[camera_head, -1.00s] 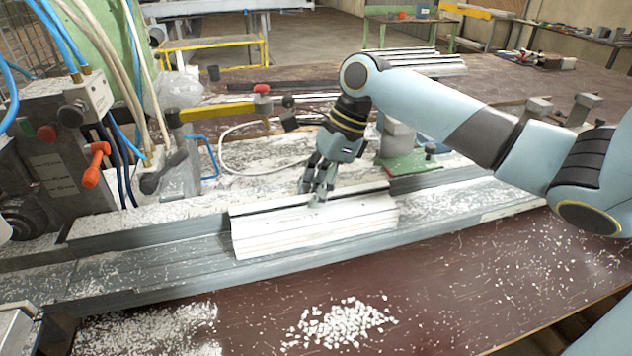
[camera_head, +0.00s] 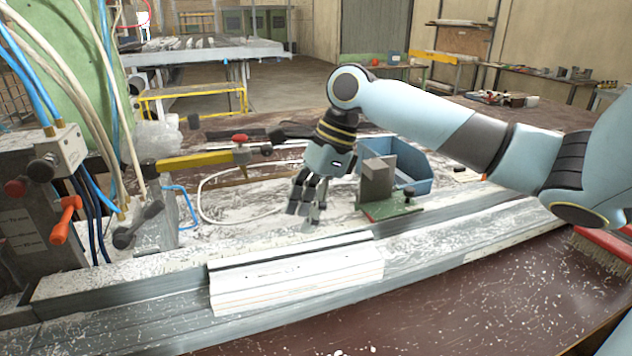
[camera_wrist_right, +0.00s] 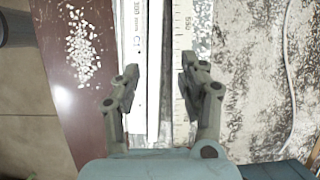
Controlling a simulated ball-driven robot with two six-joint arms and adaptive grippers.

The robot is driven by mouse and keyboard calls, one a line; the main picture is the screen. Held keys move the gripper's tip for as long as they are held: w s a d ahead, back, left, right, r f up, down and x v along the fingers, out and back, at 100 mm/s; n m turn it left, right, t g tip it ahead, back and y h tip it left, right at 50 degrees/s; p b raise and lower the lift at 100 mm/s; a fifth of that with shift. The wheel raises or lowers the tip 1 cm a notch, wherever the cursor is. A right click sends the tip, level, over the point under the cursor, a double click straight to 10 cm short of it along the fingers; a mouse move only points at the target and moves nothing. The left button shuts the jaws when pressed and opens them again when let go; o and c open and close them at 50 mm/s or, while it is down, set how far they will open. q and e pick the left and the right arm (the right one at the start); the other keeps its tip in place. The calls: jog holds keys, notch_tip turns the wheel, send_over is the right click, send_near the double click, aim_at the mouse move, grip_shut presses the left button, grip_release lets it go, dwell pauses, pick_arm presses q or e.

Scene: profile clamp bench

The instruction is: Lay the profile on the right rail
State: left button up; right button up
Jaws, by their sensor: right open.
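The white profile (camera_head: 295,284) lies lengthwise along the grey metal rail (camera_head: 465,248) in the head view. In the right wrist view the white profile (camera_wrist_right: 131,40) shows as a printed strip running away between the fingers. My right gripper (camera_head: 305,215) hangs behind and above the profile in the head view, apart from it, fingers pointing down. In the right wrist view the right gripper (camera_wrist_right: 154,82) is open, with a finger on each side and nothing held. My left gripper is out of view.
A green-based clamp block (camera_head: 377,185) and a blue bin (camera_head: 410,168) stand behind the rail. Hoses and an orange-handled machine (camera_head: 63,222) crowd the left. A yellow-and-red clamp bar (camera_head: 205,157) lies behind. White chips (camera_wrist_right: 82,50) litter the brown bench.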

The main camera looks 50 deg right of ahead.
jog(key=v, duration=0.7)
jog(key=shift+s+f, duration=0.1)
dwell(0.4)
